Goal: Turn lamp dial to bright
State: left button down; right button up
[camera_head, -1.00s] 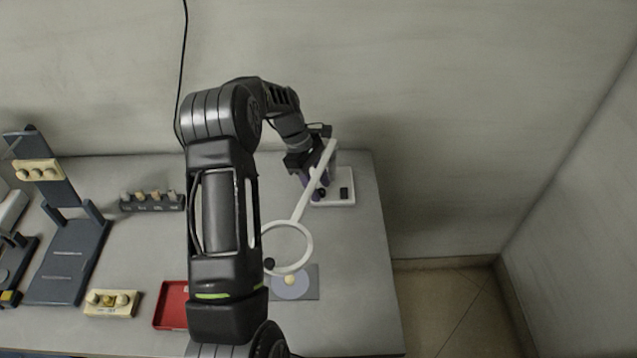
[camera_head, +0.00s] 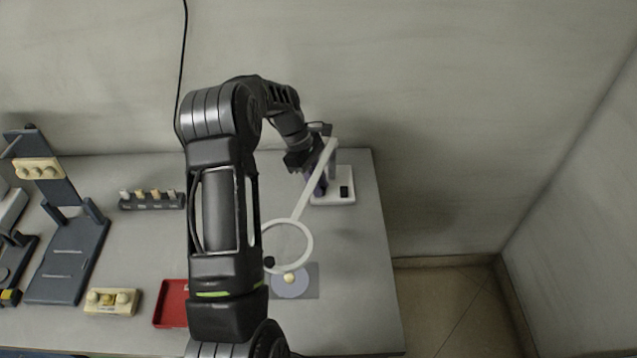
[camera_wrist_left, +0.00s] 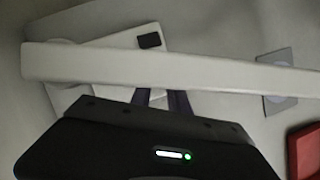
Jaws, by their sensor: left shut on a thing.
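The lamp has a white base (camera_head: 333,199) with a dark square button (camera_head: 344,192), at the back right of the table. Its white arm (camera_head: 314,181) leans forward to a ring-shaped head (camera_head: 287,246). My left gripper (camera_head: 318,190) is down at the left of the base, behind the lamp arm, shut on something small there. The dial itself is hidden by the fingers and the arm. In the left wrist view the lamp arm (camera_wrist_left: 180,70) crosses in front of my fingers (camera_wrist_left: 163,98), and the base (camera_wrist_left: 100,88) shows behind it. My right gripper is not in view.
A grey plate with a round disc (camera_head: 291,285) lies below the ring. A red tray (camera_head: 171,304), a cream block with knobs (camera_head: 111,302), a dark peg rack (camera_head: 152,201) and a dark stand (camera_head: 66,262) are to the left. The table's right side is clear.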

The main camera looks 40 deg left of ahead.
pick_arm(q)
jog(key=n+t, duration=0.1)
jog(key=n, duration=0.3)
jog(key=shift+s+d+r+t+y, duration=0.1)
jog(key=shift+s+d+t+y, duration=0.1)
jog(key=shift+t+y, duration=0.15)
jog(key=shift+a+n, duration=0.15)
jog(key=shift+n, duration=0.25)
jog(key=c, duration=1.3)
grip_release()
jog(key=shift+o, duration=0.2)
jog(key=b+v, duration=0.1)
jog(key=v, duration=0.6)
jog(key=shift+r, duration=0.25)
jog(key=shift+s+a, duration=0.1)
